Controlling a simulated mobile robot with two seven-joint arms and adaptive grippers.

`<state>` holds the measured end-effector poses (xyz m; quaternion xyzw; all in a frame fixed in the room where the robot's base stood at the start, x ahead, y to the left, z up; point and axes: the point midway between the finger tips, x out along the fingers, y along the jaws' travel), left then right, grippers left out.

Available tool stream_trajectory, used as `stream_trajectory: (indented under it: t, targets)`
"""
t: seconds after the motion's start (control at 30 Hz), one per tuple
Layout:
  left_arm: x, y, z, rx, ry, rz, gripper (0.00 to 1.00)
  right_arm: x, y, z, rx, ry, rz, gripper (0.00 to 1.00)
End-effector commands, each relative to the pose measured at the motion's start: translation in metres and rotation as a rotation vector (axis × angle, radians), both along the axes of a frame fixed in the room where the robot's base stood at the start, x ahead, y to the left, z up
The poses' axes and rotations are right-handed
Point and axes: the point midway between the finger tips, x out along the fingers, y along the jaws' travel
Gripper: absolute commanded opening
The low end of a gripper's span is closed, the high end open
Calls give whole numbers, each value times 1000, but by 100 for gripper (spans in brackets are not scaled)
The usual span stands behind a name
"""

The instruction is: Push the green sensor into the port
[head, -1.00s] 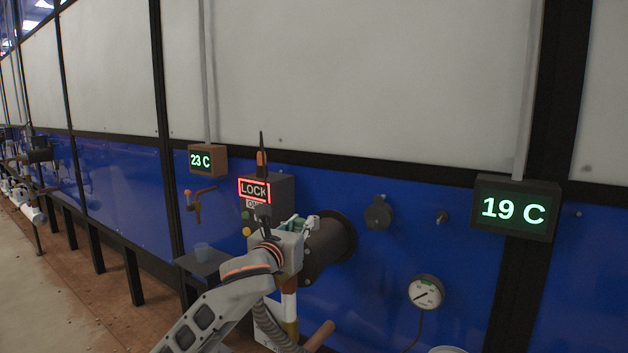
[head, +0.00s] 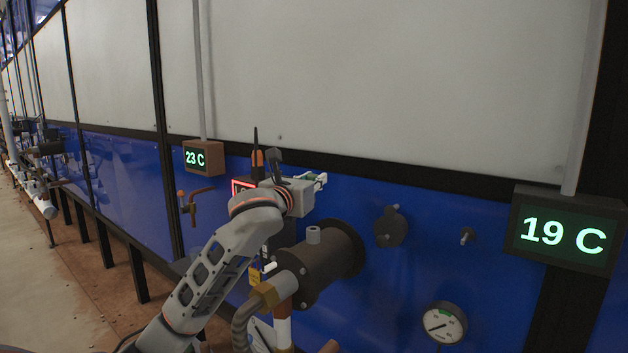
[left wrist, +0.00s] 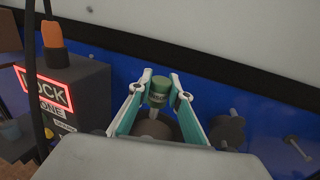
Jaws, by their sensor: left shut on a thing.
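My left gripper (head: 320,180) is shut on the green sensor (left wrist: 158,90), which shows between its two teal-lined fingers in the left wrist view. The sensor has a green cap with a small label and a pale stem below it. In the head view my gripper hides most of the sensor. A short grey tube (head: 313,235), which looks like the port, stands upright on top of a dark flanged cylinder (head: 325,258) on the blue wall. The gripper and sensor are above this tube, apart from it. My right gripper is not in view.
A dark lock box (left wrist: 70,100) with a red-lit sign and an orange-based antenna stands left of the gripper. A black knob (head: 390,228), a gauge (head: 444,325) and a 19 C display (head: 562,235) are to the right. The wall above is clear.

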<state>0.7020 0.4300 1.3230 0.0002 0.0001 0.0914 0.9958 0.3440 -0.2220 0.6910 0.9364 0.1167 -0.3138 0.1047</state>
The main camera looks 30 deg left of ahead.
Motion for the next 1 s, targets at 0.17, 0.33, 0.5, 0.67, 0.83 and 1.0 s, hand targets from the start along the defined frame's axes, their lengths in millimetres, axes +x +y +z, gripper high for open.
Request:
stream_trajectory:
  t: [0.17, 0.33, 0.5, 0.67, 0.83, 1.0]
  targets:
    - [-1, 1, 2, 4, 0, 0, 0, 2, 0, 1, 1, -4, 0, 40]
    - [-1, 0, -15, 0, 2, -2, 0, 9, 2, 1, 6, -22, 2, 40]
    - [-1, 0, -30, 1, 1, -1, 0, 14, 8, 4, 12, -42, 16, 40]
    - [-1, 0, -44, 2, 1, -1, 0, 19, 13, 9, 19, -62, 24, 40]
    - [0, 0, -53, 0, 0, -2, 0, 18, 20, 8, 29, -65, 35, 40]
    - [-1, 0, -57, -1, 0, -2, 0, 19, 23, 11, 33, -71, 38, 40]
